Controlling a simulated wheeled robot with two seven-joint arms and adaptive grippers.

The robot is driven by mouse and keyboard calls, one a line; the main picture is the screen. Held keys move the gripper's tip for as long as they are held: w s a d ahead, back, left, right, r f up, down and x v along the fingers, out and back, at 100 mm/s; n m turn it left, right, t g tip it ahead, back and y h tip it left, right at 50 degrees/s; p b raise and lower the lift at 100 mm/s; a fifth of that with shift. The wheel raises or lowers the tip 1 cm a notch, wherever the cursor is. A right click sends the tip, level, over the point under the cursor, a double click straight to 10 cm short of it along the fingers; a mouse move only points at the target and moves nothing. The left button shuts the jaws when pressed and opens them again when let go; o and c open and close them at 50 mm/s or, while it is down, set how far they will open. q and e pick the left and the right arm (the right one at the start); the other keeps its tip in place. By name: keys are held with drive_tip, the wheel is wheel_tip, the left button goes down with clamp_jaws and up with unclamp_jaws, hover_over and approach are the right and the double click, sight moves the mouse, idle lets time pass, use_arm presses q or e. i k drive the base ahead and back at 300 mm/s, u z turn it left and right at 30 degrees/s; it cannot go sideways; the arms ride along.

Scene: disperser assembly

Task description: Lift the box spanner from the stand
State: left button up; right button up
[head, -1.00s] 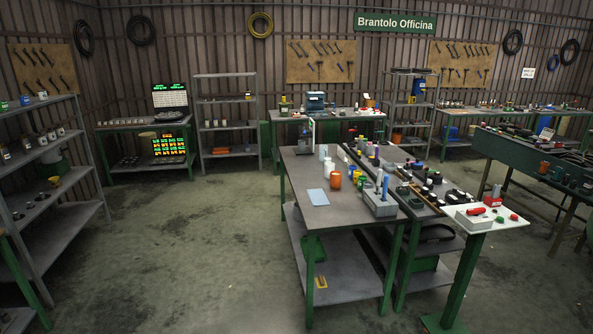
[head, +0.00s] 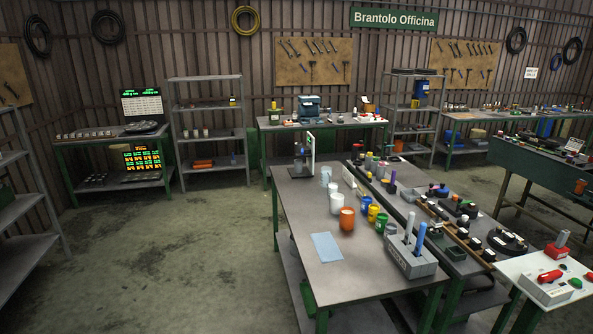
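A grey block-shaped stand (head: 410,264) sits at the near right edge of the grey workbench (head: 290,215). A pale upright tool (head: 408,229) and a blue upright tool (head: 420,238) stand in it. I cannot tell at this size whether either one is the box spanner. Neither of my grippers is in view.
An orange cup (head: 347,219), white cups (head: 336,203) and a blue sheet (head: 327,247) lie on the workbench. A white-topped table (head: 527,266) with red parts stands close at the right. Open floor (head: 160,260) lies left of the bench.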

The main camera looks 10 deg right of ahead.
sight(436, 222)
drive_tip(key=i, duration=0.1)
drive_tip(key=z, duration=1.2)
